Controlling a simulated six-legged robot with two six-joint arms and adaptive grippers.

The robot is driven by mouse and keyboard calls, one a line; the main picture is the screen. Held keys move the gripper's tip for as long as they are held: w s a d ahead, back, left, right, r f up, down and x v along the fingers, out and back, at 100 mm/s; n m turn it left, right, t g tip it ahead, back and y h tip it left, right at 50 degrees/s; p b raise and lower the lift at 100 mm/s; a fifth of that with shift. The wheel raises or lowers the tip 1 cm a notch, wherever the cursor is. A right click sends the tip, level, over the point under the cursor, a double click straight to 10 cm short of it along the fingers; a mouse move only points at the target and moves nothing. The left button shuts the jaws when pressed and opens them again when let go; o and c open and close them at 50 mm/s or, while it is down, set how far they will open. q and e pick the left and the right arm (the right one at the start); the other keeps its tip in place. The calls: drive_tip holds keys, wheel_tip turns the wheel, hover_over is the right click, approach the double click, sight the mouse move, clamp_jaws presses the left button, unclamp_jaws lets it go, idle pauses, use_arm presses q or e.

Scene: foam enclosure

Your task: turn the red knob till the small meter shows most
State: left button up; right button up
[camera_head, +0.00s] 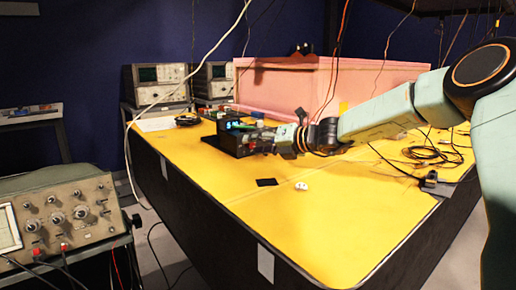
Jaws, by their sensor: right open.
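A small black box (231,145) stands on the yellow table top, near its far left part. A small lit blue-green display (236,125) shows at its top; its reading is too small to tell. My right arm comes in from the right, and my right gripper (259,138) is at the right side of the box. The gripper is open; I cannot tell whether its fingers touch anything. My left gripper is not in view.
The yellow table (330,225) is mostly clear in front. A black patch (266,182) and a small white item (301,186) lie there. Pink foam blocks (285,90) stand behind. Cables (432,152) lie at right. A grey instrument (65,215) with knobs stands at left.

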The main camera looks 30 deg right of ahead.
drive_tip(key=shift+c, duration=0.3)
clamp_jaws()
idle(0.4)
